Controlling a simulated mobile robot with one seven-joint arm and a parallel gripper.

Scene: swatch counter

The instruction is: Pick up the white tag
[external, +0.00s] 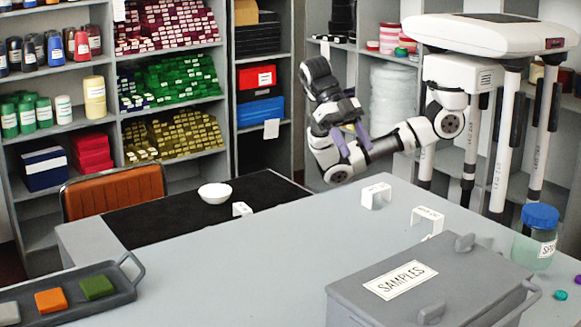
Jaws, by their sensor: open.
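Three small white folded tags stand on the grey counter. One tag (242,209) is by the edge of the dark mat, close to the white bowl. A second tag (376,195) stands near the counter's far edge, below my arm. I cannot tell which one the task means. My gripper (352,146), with purple fingers, is open and appears empty. It is raised above and behind the counter, up and left of the second tag, apart from all three.
A grey lidded SAMPLES box (375,310) fills the front right. A blue-capped jar (536,240) stands right. A tray (118,292) with coloured blocks is front left. A white bowl (214,195) sits on the dark mat (165,222). The middle counter is clear.

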